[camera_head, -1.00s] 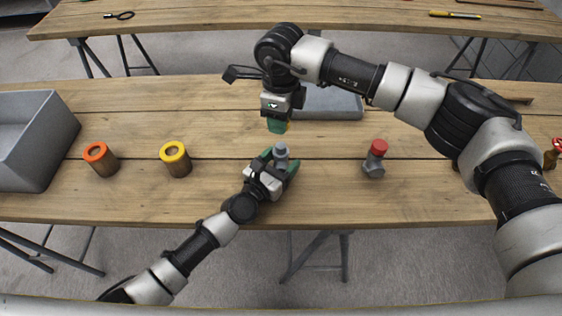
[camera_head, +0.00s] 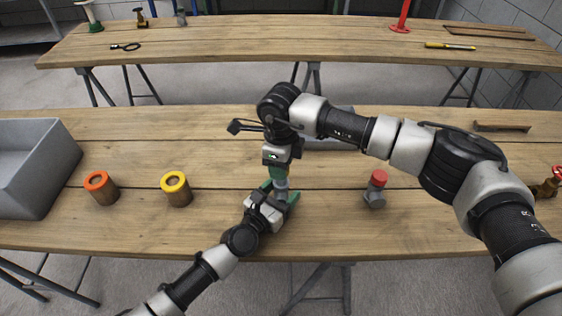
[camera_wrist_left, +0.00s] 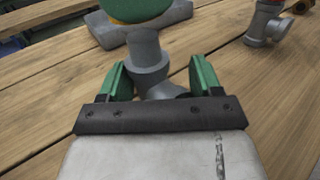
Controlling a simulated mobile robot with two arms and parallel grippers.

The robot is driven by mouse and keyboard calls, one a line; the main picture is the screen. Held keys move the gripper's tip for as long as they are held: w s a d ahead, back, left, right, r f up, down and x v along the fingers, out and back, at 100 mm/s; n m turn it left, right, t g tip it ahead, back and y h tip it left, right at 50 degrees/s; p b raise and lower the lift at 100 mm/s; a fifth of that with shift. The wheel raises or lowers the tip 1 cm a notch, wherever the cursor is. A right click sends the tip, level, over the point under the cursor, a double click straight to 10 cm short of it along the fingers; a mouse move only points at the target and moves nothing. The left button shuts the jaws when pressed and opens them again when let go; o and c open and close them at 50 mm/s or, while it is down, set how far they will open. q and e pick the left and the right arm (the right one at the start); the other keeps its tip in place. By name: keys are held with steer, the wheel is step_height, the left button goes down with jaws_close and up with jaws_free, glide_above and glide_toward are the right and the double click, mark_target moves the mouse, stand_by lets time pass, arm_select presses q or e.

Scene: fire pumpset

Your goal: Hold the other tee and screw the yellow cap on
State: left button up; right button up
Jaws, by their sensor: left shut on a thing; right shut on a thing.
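A grey tee (camera_head: 282,184) stands on the near table, and it also shows in the left wrist view (camera_wrist_left: 148,62). My left gripper (camera_head: 279,194) is shut on it, with the green fingers on both sides (camera_wrist_left: 152,82). My right gripper (camera_head: 279,171) is directly above the tee, pointing down. A thin rim of the yellow cap (camera_wrist_left: 115,21) shows under its green fingers in the left wrist view. The rest of the cap is hidden. I cannot tell whether cap and tee touch. Another grey tee (camera_head: 374,198) wears a red cap (camera_head: 379,178) to the right.
An orange-rimmed holder (camera_head: 100,189) and a yellow-rimmed holder (camera_head: 176,190) stand to the left, beside a grey bin (camera_head: 45,165). A grey tray (camera_head: 338,143) lies behind my right gripper. The table between the yellow-rimmed holder and my grippers is clear.

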steer(key=shift+f, duration=0.1)
steer(key=shift+f, duration=0.8)
steer(key=shift+f, duration=0.55)
